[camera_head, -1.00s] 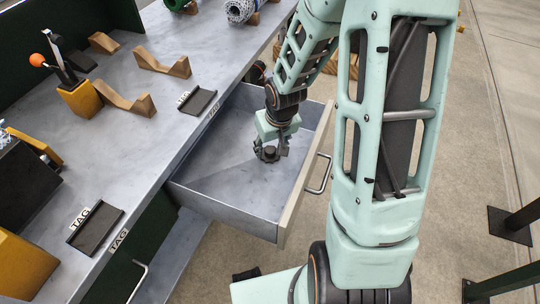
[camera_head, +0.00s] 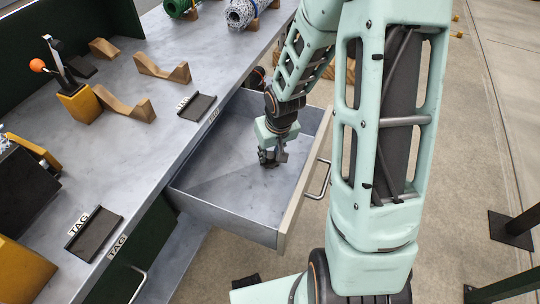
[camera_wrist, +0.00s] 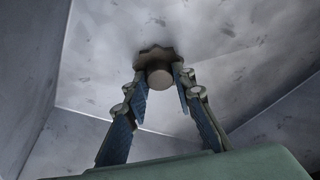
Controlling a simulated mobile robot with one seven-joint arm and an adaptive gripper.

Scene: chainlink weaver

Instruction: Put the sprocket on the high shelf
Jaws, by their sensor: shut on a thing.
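The sprocket (camera_wrist: 159,76) is a dark toothed disc with a round hub, seen in the wrist view between my fingertips. My gripper (camera_wrist: 160,82) is shut on its hub from both sides. In the head view my gripper (camera_head: 270,158) points down inside the open drawer (camera_head: 222,206), close to the drawer floor. The sprocket is small and partly covered by the fingers there. Whether it touches the floor is hard to tell. I cannot make out a high shelf in these frames.
The grey workbench (camera_head: 150,150) fills the left, with wooden cradles (camera_head: 162,70), a yellow block with an orange-knobbed lever (camera_head: 80,102) and black tag trays (camera_head: 93,235). Rolls of green and white chain-link (camera_head: 240,12) lie at the back. The drawer walls surround my gripper.

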